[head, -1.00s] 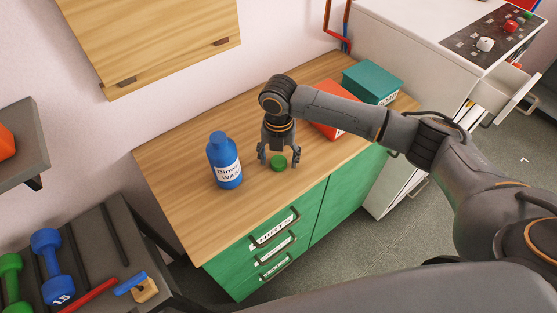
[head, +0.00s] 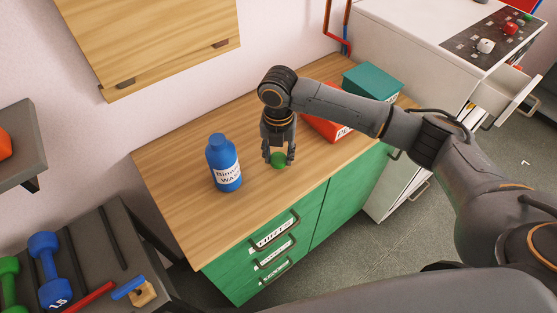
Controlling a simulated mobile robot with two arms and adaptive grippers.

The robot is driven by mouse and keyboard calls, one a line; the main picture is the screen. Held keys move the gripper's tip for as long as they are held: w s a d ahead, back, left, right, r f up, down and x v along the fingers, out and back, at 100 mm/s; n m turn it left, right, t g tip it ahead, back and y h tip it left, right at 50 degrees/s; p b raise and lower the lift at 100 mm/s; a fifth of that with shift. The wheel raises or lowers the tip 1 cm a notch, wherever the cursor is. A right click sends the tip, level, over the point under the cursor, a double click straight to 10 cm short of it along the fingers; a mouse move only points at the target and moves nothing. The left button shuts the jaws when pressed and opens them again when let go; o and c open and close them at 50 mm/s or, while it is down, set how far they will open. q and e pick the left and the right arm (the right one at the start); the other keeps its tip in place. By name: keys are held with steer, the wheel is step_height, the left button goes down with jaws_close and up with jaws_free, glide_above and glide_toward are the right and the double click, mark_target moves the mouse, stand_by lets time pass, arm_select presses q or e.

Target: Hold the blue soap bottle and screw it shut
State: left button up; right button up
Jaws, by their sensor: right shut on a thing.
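The blue soap bottle (head: 224,163) with a white label stands upright on the wooden top of the green cabinet. A small green cap (head: 278,160) is on the same wooden top, a short way right of the bottle. My right gripper (head: 279,158) points down and is shut on the green cap, with a finger on either side of it. The gripper and cap are apart from the bottle. I cannot tell whether the cap still touches the wood. My left gripper is not in view.
A red box (head: 326,127) and a teal box (head: 372,82) lie at the back right of the wooden top (head: 185,210). A dark rack with dumbbells (head: 48,270) stands at lower left. A wooden wall cupboard (head: 155,40) hangs above. The front left of the top is clear.

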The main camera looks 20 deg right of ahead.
arm_select(q)
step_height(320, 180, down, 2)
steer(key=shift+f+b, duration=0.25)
steer(key=shift+b, duration=0.85)
arm_select(e)
steer(key=s+a+r, duration=0.9)
steer(key=s+r, duration=0.1)
steer(key=shift+s+r, duration=0.35)
steer(key=s+d+f+m, duration=0.1)
steer(key=d+m, duration=0.5)
steer(key=m, duration=0.9)
steer(key=s+d+f+m, duration=0.1)
steer(key=d+m, duration=0.6)
steer(key=m, duration=0.9)
steer(key=shift+s+f, duration=0.3)
steer(key=shift+s, duration=0.35)
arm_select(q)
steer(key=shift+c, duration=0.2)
arm_select(e)
steer(key=shift+a, duration=0.1)
